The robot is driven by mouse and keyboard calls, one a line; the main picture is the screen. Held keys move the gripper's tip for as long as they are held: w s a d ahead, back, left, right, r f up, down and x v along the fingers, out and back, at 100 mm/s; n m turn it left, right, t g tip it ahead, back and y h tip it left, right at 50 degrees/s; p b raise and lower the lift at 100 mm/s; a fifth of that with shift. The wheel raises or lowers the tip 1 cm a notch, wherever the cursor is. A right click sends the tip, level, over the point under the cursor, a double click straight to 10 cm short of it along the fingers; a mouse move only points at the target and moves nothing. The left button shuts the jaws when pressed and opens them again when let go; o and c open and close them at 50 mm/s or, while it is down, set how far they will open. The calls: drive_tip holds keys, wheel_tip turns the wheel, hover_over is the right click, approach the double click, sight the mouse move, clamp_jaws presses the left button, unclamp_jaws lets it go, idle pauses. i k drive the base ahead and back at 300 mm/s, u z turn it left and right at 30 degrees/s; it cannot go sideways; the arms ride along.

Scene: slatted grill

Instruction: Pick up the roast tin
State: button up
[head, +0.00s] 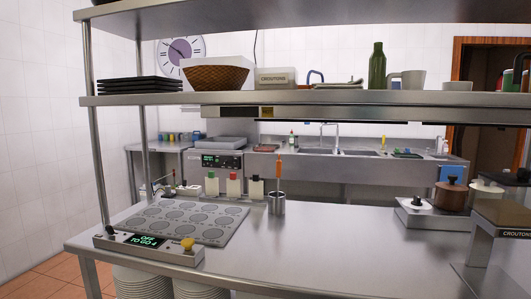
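I cannot pick out a roast tin for certain in the head view. A steel cylindrical container (276,204) stands on the steel counter (330,245), with an orange-handled utensil (279,168) upright in it. A brown lidded pot (452,195) and a low pale box with a dark knob (426,216) stand at the counter's right. My gripper is not in view, so its state and its distance from any of these do not show.
A two-level steel shelf (300,99) spans above the counter, holding black trays (140,89), a wicker basket (215,76) and a green bottle (377,67). A flat panel with round plates (185,222) covers the counter's left. The counter's middle is clear.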

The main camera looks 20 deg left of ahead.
sight(264, 148)
drive_tip(key=u, duration=2.45)
drive_tip(key=i, duration=5.9)
drive_tip(key=z, duration=2.45)
drive_tip(key=i, duration=0.5)
drive_tip(key=z, duration=0.15)
